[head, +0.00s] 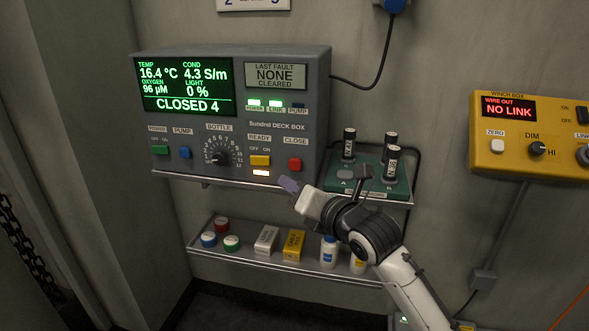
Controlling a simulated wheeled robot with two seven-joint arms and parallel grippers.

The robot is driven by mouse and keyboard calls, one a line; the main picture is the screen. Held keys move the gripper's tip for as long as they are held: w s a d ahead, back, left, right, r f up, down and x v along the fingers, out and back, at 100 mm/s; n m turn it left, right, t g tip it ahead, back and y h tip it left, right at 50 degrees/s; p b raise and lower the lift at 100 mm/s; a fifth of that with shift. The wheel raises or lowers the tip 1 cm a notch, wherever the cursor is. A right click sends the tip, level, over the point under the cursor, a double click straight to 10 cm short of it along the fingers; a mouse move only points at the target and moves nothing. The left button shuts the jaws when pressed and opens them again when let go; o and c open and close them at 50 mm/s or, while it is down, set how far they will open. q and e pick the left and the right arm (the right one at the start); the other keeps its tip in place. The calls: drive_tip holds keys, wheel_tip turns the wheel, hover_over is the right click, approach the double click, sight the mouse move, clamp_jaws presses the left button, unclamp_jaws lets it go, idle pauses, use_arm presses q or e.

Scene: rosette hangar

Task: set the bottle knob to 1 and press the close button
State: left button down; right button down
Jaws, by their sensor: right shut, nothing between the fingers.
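The grey deck box (320,110) is on the wall shelf. Its black bottle knob (222,158) sits inside a numbered dial at the lower middle; the number it points at is too small to tell. The red close button (295,164) is at the panel's lower right, below the CLOSE label. The green screen (185,87) reads CLOSED 4. My right gripper (289,186) is shut and empty, just below and slightly left of the close button. A gap to the button seems to show, but depth is hard to judge. My left gripper is not in view.
A yellow ready switch (260,160) with a lit lamp below is left of the close button. A green rack (368,184) with upright black cylinders stands at right. A lower shelf (290,266) holds jars, boxes and bottles. A yellow winch box (530,137) hangs far right.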

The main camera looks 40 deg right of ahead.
sight(297, 171)
drive_tip(key=shift+w+d, duration=1.35)
drive_tip(key=shift+d, duration=0.3)
idle(0.7)
drive_tip(key=shift+w+d, duration=0.3)
drive_tip(key=shift+d, duration=0.05)
drive_tip(key=shift+w+d+p, duration=0.3)
drive_tip(key=shift+d+p, duration=0.05)
drive_tip(key=shift+p, duration=0.05)
idle(0.8)
drive_tip(key=shift+a, duration=0.1)
drive_tip(key=shift+s+a+p, duration=0.4)
drive_tip(key=shift+s+a, duration=0.2)
